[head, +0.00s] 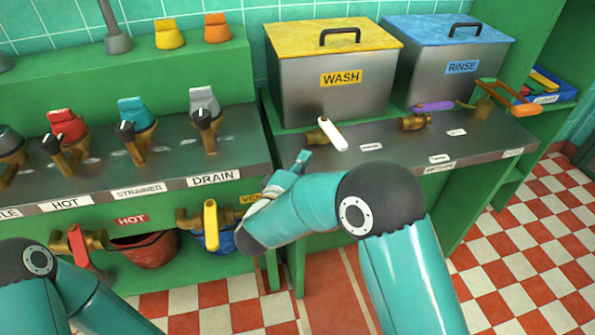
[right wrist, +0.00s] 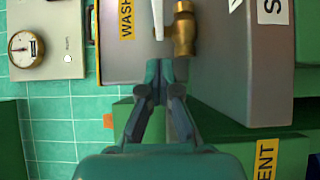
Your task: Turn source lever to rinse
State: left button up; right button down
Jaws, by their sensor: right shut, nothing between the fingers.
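A white lever (head: 333,134) sits on a brass valve (head: 316,138) on the grey counter, in front of the yellow-lidded WASH tank (head: 330,88). Its handle slants toward the front right. The blue-lidded RINSE tank (head: 455,75) stands to the right. My right gripper (head: 298,160) is shut and empty, just left of and below the lever, apart from it in the head view. In the right wrist view, the shut fingertips (right wrist: 160,68) point at the white lever (right wrist: 158,18) and the brass valve (right wrist: 184,30). My left gripper is out of frame.
A purple lever (head: 434,107) and an orange lever (head: 511,96) are farther right on the counter. Several coloured knobs stand on the left counter (head: 110,165). A yellow-handled valve (head: 210,222) and a red one (head: 80,247) sit below it. A gap separates the counters.

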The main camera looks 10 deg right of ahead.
aim_at(329, 137)
jog(key=x, duration=0.3)
jog(key=shift+w+d, duration=0.25)
jog(key=d, duration=0.2)
jog(key=shift+w+d, duration=0.2)
jog(key=shift+d, duration=0.1)
jog(key=shift+w+d, duration=0.1)
jog(key=shift+d, duration=0.55)
jog(key=shift+a, duration=0.1)
